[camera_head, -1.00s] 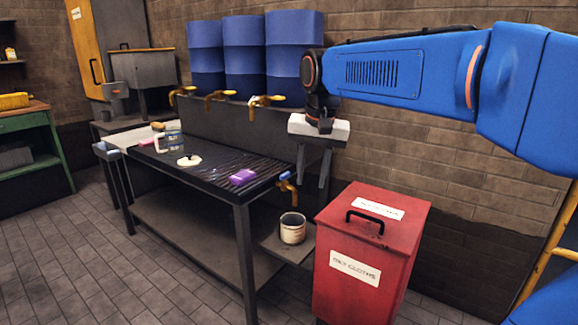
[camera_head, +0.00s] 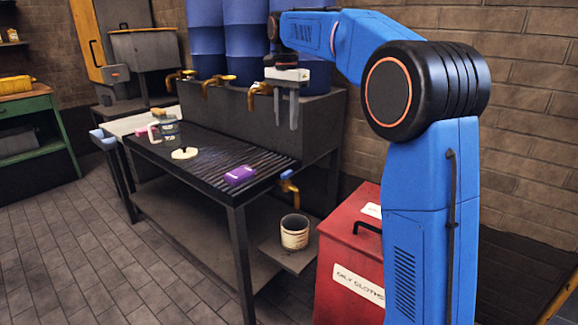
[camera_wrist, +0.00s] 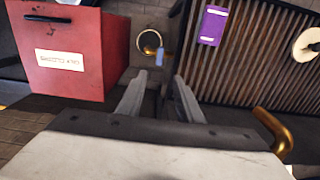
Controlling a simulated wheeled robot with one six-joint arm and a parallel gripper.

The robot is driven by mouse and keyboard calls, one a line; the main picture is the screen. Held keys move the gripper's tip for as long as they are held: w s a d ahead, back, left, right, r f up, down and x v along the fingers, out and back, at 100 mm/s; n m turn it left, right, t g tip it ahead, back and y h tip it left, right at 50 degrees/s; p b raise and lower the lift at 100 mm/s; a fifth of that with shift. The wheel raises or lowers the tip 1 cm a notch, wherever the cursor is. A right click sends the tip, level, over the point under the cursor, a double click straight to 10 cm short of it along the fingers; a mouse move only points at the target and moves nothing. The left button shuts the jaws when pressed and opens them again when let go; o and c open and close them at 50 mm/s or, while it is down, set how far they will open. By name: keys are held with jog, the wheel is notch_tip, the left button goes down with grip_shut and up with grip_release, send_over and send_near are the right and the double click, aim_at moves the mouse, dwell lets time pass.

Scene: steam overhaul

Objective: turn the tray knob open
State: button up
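The tray knob appears to be the small blue handle (camera_head: 285,175) on the brass drain valve at the right end of the black slatted tray (camera_head: 185,183). In the wrist view the blue handle (camera_wrist: 160,57) shows just beyond my fingertips, near the middle. My gripper (camera_head: 286,118) is above the back right part of the tray, higher than the knob and apart from it. Its two fingers point down with an empty gap between them, also seen in the wrist view (camera_wrist: 157,82).
Brass taps (camera_head: 259,92) stick out below blue drums (camera_head: 245,40) close to my gripper. A purple block (camera_head: 240,175) and a pale disc (camera_head: 185,153) lie on the tray. A can (camera_head: 295,231) stands below the valve. A red bin (camera_head: 345,255) stands at right.

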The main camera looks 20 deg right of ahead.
aim_at(287, 172)
notch_tip(287, 172, down, 17)
jog(key=shift+f, duration=0.1)
dwell(0.6)
grip_shut()
